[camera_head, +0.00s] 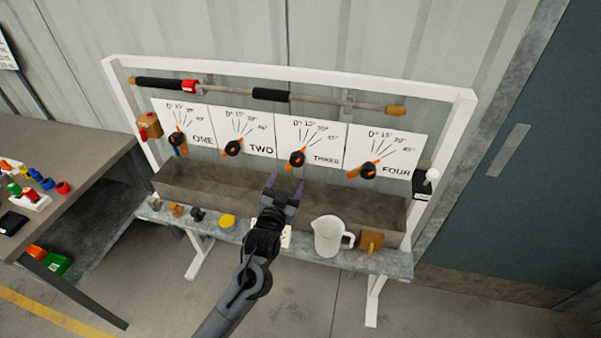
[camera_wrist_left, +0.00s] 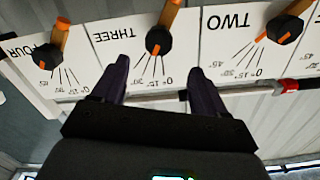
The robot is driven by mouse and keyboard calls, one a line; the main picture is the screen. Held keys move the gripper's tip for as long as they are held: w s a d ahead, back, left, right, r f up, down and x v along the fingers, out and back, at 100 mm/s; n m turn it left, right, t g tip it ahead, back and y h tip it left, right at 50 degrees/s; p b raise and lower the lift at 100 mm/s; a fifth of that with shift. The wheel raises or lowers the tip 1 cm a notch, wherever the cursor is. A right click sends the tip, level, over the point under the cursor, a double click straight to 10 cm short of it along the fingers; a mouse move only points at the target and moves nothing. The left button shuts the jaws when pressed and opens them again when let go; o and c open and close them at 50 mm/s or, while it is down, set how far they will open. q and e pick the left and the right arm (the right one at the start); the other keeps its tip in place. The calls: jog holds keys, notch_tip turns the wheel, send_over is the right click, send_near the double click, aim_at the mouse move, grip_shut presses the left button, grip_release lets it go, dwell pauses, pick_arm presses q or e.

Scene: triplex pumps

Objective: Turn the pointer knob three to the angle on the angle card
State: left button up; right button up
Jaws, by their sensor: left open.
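Knob three (camera_head: 297,158) is a black round knob with an orange pointer, on the white card marked THREE (camera_head: 325,137) with lines for 0, 15, 30 and 45 degrees. In the upside-down left wrist view, knob three (camera_wrist_left: 158,41) shows its orange bar on one side and a small orange mark towards the lines; its exact angle is unclear. My left gripper (camera_head: 284,186) is open and empty, just below knob three in the head view. Its fingers (camera_wrist_left: 155,82) are spread, apart from the knob. My right gripper is not in view.
Knobs one (camera_head: 177,139), two (camera_head: 232,147) and four (camera_head: 368,171) flank knob three. A brown trough (camera_head: 345,205) runs below the cards. A white jug (camera_head: 328,236) and small items stand on the shelf. A bar (camera_head: 320,98) crosses above.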

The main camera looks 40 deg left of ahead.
aim_at(297, 161)
pick_arm(q)
jog(key=b+x, duration=0.1)
jog(key=x, duration=1)
jog(key=shift+d+r, duration=0.1)
jog(key=shift+r, duration=0.05)
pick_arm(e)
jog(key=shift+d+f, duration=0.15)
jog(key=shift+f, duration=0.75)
